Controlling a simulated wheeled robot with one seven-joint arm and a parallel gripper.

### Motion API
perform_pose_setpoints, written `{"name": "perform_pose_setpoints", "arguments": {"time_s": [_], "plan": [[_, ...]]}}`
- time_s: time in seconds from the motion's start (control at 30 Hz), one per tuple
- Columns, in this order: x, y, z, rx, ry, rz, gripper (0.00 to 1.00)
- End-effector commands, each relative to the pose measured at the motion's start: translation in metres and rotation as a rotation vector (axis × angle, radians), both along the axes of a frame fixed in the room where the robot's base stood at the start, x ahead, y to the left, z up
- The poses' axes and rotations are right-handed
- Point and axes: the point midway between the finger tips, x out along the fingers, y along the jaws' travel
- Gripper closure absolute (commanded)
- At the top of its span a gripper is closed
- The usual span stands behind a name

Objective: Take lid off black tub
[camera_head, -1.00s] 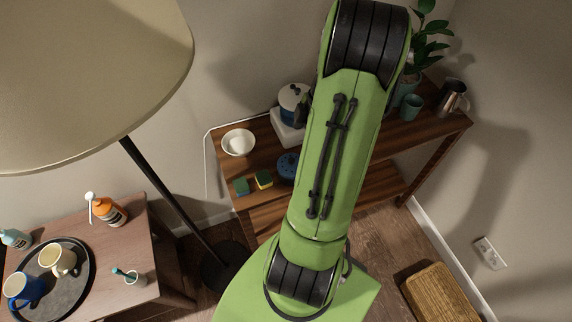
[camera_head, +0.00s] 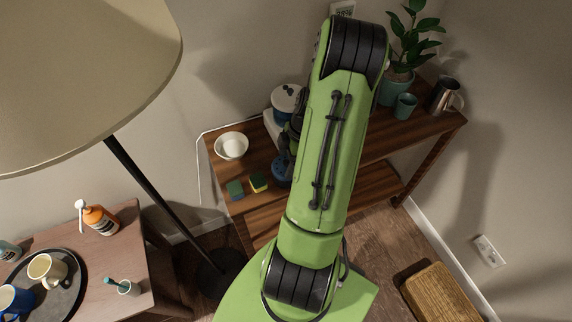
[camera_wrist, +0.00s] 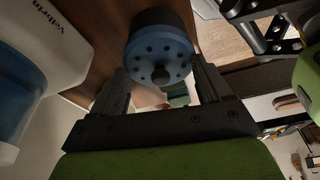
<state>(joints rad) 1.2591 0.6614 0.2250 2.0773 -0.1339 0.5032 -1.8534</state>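The black tub (camera_wrist: 157,17) shows at the top of the wrist view. In the head view the blue lid (camera_head: 280,168) sits on the wooden shelf, partly hidden by my arm. My gripper (camera_wrist: 160,66) is open, its two dark fingers apart with the lid between or just beyond their tips. I cannot tell whether they touch it. The lid appears seated on the tub.
A white appliance (camera_wrist: 40,55) stands close beside my gripper. A white bowl (camera_head: 231,146), sponges (camera_head: 258,183), a teal cup (camera_head: 405,105), a metal jug (camera_head: 443,97) and a plant (camera_head: 412,45) stand on the shelf (camera_head: 375,137). A floor lamp (camera_head: 165,190) stands at left.

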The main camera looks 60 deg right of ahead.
Motion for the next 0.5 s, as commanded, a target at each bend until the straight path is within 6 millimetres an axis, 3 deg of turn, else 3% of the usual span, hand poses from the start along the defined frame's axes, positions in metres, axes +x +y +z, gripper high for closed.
{"name": "perform_pose_setpoints", "arguments": {"time_s": [0.03, 0.23, 0.5], "plan": [[0.0, 0.0, -0.0002, 0.0, 0.0, 0.0, 0.36], [-0.0003, 0.0004, -0.0008, 0.001, 0.002, 0.0, 0.67], [-0.0009, 0.0013, -0.0021, 0.004, 0.003, -0.001, 0.71]]}}
